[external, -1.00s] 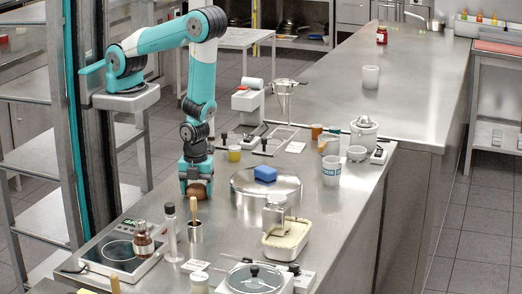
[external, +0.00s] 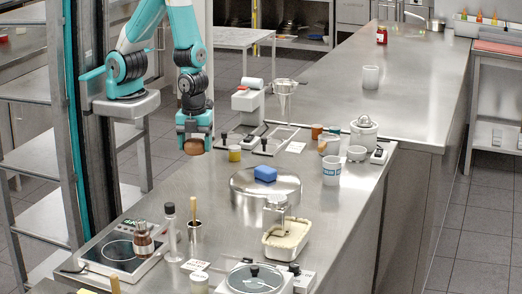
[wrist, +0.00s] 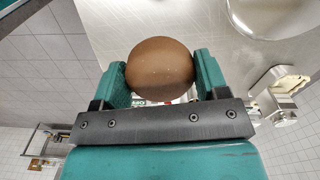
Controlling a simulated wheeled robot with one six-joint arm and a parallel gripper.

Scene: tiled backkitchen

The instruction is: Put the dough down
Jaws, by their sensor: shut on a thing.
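The dough is a brown ball (external: 194,147) held at the tips of my gripper (external: 194,138). In the wrist view the brown ball (wrist: 160,69) sits between the two teal fingers of my gripper (wrist: 160,75), which press on it from both sides. In the external view my gripper points down and holds the ball above the left edge of the steel counter (external: 160,196), with a gap under it.
A yellow cup (external: 234,154) stands just right of my gripper. A round steel lid (external: 265,186) with a blue block (external: 265,173) is further right.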

